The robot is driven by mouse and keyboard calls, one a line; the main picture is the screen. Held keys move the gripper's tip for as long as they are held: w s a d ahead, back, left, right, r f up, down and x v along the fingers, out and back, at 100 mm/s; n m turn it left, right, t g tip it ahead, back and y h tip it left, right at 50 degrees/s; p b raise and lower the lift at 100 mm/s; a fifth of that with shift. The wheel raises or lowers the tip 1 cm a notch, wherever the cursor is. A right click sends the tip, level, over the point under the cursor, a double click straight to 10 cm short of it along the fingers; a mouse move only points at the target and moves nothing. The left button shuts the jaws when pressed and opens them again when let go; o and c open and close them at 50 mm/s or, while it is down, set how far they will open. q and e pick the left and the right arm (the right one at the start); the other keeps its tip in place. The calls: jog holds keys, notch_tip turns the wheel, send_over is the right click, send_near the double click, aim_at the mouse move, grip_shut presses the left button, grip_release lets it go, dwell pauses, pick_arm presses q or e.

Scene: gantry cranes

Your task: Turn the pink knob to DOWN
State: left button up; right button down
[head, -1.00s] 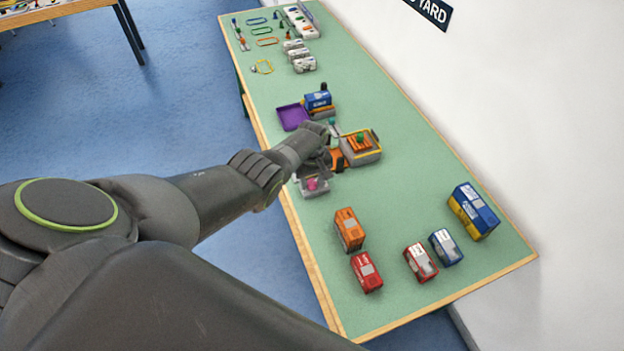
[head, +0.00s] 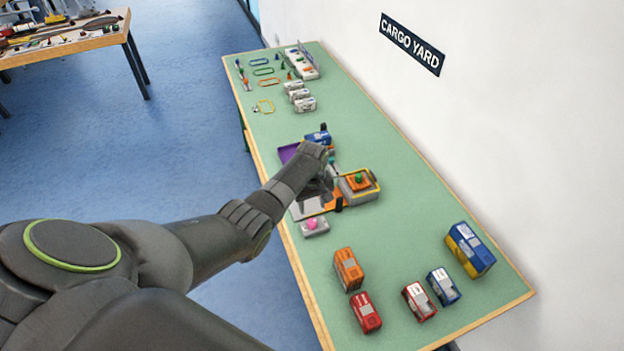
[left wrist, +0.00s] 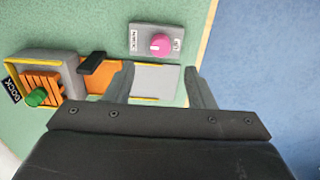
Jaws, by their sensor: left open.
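The pink knob (head: 312,223) sits on a small grey box (head: 318,230) near the left edge of the green table. In the left wrist view the pink knob (left wrist: 161,44) and its grey box (left wrist: 138,39) lie beyond the fingers, with small labels at both sides, too small to read surely. My left gripper (left wrist: 160,84) is open and empty, its two fingers apart over a pale plate (left wrist: 155,80). In the head view my left gripper (head: 318,190) hangs above the crane set, past the knob box and not touching it. My right gripper is not in view.
An orange and grey dock unit with a green knob (head: 359,179) stands right of my gripper. Orange (head: 348,268), red (head: 366,312) and blue (head: 470,249) containers stand nearer. The table's right middle is clear.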

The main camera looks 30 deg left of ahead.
pick_arm(q)
notch_tip(320, 180, up, 9)
dwell(0.4)
dwell(0.4)
